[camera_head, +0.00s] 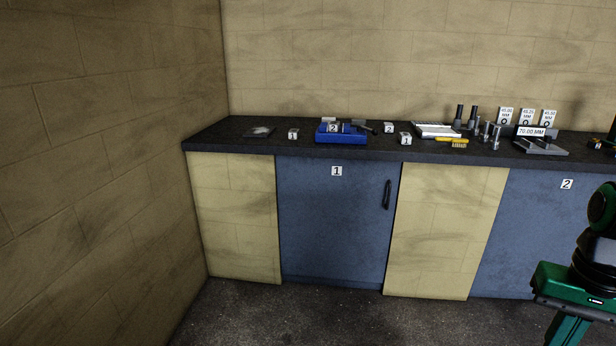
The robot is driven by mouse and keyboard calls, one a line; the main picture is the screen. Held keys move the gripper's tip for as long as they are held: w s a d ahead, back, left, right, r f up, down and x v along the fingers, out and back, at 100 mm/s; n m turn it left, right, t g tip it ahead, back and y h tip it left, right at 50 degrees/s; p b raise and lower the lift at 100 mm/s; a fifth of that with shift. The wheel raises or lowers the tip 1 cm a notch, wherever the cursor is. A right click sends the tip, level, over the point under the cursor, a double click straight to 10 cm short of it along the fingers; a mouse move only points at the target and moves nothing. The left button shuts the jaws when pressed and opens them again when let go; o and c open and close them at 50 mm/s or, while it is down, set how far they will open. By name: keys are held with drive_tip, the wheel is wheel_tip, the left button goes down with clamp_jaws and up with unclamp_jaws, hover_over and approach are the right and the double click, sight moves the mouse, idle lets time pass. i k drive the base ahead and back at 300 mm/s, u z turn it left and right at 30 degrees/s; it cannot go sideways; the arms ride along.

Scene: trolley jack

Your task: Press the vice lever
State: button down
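I cannot make out a vice lever for certain. A low grey metal block (541,146), possibly a vice, sits on the dark worktop (380,146) at the right, by a sign reading 70.00 MM (531,132). A blue tray-like item (341,137) with a tag marked 2 stands on the worktop left of centre, with a dark bar-like part at its right; I cannot tell whether it is a vice. Green and black links, apparently of my own arm, show at the lower right edge. My gripper is not in view.
Two blue cabinet doors (333,225), tagged 1 and 2, are under the worktop. A yellow brush (453,143), a white tray (437,130) and several metal cylinders (484,131) stand on it. The left wall (100,150) closes that side. The floor (300,318) in front is clear.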

sight(375, 132)
drive_tip(key=u, duration=0.1)
drive_tip(key=i, duration=2.5)
drive_tip(key=u, duration=0.05)
